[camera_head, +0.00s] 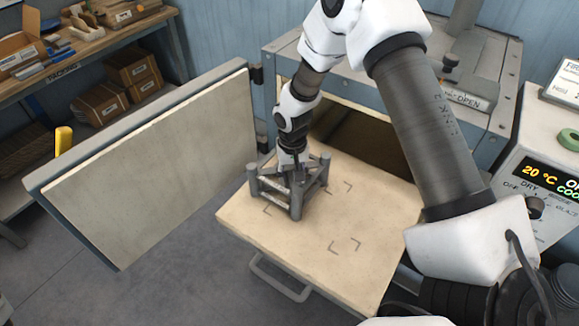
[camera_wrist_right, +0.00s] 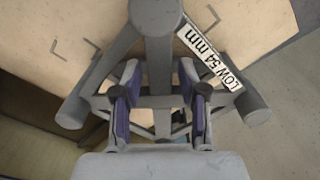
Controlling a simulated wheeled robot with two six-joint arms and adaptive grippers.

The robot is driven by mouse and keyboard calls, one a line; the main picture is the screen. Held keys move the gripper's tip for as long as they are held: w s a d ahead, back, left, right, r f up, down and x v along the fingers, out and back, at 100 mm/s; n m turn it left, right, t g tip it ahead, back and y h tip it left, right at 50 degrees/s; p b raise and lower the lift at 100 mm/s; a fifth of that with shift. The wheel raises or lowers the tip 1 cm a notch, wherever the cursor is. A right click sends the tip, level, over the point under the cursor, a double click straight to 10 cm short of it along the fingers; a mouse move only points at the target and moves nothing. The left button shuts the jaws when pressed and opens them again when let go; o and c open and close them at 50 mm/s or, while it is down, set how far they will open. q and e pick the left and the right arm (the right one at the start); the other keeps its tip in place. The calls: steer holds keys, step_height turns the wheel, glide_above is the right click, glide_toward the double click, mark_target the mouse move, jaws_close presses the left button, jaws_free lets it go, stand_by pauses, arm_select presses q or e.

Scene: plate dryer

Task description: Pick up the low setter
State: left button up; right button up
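The low setter (camera_head: 292,199) is a grey frame of round bars and posts, standing on the pale slab (camera_head: 240,222) at the left of the bracket marks. In the wrist view the setter (camera_wrist_right: 158,22) shows a label reading "LOW 54 mm". My right gripper (camera_head: 295,176) points down into the top of the setter. In the wrist view its two purple-padded fingers (camera_wrist_right: 159,105) stand apart, one on each side of a central bar, with small gaps showing. Part of the setter is hidden behind the gripper. My left gripper is not in view.
The open dryer door (camera_head: 150,165) stands to the left. The dryer housing (camera_head: 285,60) with its dark opening is behind the slab. A control panel (camera_head: 545,185) reading 20 °C is at the right. Bracket marks on the slab's right side are clear.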

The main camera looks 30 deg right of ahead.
mark_target(292, 176)
jaws_close()
steer(key=shift+w+r+b, duration=0.15)
steer(key=shift+r+b, duration=0.2)
steer(key=shift+r, duration=0.1)
step_height(292, 176, up, 2)
steer(key=shift+r+b, duration=0.1)
steer(key=shift+b, duration=0.4)
steer(key=s+a+r+b, duration=0.25)
steer(key=s+a, duration=0.55)
steer(key=s, duration=0.5)
step_height(292, 176, up, 6)
steer(key=p, duration=0.6)
steer(key=shift+s+a+r, duration=0.15)
steer(key=shift+s+a, duration=0.05)
steer(key=shift+s, duration=0.15)
